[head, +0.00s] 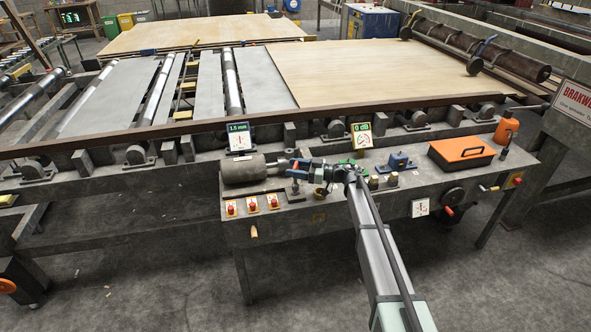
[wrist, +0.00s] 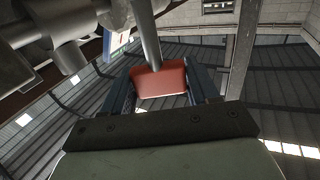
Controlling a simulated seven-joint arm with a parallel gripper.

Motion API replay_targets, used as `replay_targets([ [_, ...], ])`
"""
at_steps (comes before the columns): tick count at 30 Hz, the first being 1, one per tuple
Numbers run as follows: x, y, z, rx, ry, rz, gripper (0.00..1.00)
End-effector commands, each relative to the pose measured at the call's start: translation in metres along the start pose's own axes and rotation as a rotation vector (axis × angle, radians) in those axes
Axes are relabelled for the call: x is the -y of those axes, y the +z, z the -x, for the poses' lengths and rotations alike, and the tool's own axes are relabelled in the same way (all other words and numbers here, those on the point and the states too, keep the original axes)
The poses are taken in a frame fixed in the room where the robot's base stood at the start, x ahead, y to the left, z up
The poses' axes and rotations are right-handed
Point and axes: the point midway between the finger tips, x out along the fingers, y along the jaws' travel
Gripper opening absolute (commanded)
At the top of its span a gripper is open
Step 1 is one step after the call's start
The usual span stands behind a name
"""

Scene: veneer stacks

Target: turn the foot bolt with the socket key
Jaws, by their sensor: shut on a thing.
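My gripper (head: 301,170) is over the front bench of the machine, just right of a grey motor (head: 242,168). In the wrist view, my gripper (wrist: 160,75) has its two dark fingers on either side of a red block-shaped handle (wrist: 162,84). A grey round shaft (wrist: 148,38) runs from this handle away from the gripper; I take the two for the socket key. The shaft's far end is outside the wrist view. I cannot make out the foot bolt, or whether the key touches it.
Red push-buttons (head: 253,205) line the bench front below the motor. A blue block (head: 399,161) and an orange-lidded box (head: 461,151) stand to the right. Grey cylindrical parts (wrist: 65,25) are close at upper left in the wrist view. A veneer sheet (head: 375,75) lies behind.

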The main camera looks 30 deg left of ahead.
Motion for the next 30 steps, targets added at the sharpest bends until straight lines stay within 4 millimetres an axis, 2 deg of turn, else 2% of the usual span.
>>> replay_targets([
  [30,0.0000,-0.0070,0.0000,0.000,0.000,0.000,0.29],
])
